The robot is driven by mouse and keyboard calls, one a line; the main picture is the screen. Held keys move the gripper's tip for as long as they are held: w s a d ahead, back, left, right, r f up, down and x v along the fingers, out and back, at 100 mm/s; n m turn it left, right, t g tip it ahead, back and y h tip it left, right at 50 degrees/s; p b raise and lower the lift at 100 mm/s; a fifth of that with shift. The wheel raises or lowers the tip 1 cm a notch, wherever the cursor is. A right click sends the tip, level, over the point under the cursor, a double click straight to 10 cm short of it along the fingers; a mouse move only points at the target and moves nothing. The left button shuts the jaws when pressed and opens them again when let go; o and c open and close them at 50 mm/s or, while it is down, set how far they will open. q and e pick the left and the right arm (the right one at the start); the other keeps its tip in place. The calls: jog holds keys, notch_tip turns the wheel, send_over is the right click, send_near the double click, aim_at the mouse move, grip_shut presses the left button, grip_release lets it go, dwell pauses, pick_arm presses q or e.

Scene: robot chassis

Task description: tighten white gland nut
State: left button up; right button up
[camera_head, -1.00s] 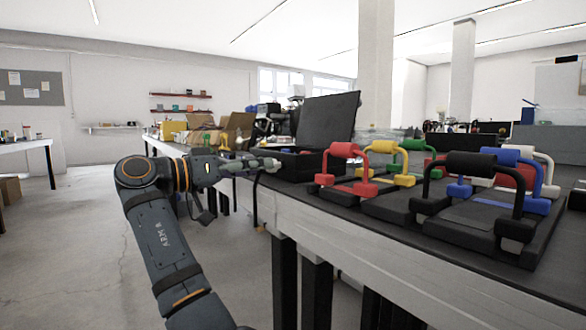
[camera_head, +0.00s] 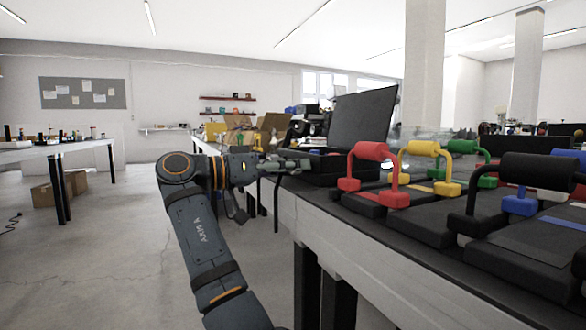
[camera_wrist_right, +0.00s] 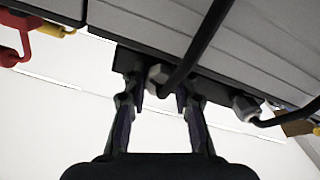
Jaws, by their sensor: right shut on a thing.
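My right gripper (camera_head: 292,165) reaches to the near side of a dark box with a raised lid (camera_head: 362,118) on the bench, in the head view. In the right wrist view, its fingers (camera_wrist_right: 159,90) stand on both sides of a pale hexagonal gland nut (camera_wrist_right: 158,76), shut on it. A black cable (camera_wrist_right: 200,45) runs out of this nut. A second pale nut (camera_wrist_right: 244,106), also with a black cable, sits to the right, clear of the fingers. The head view is too coarse to show the nuts. My left gripper is not in view.
Colored handle stands crowd the bench right of the box, a red one (camera_head: 374,154) and a black one (camera_head: 535,172) among them. Open cardboard boxes (camera_head: 255,133) lie behind. The floor (camera_head: 110,260) left of my arm is clear. Another table (camera_head: 60,148) stands far left.

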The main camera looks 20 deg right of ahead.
grip_shut()
jog(key=m, duration=0.9)
jog(key=shift+m, duration=2)
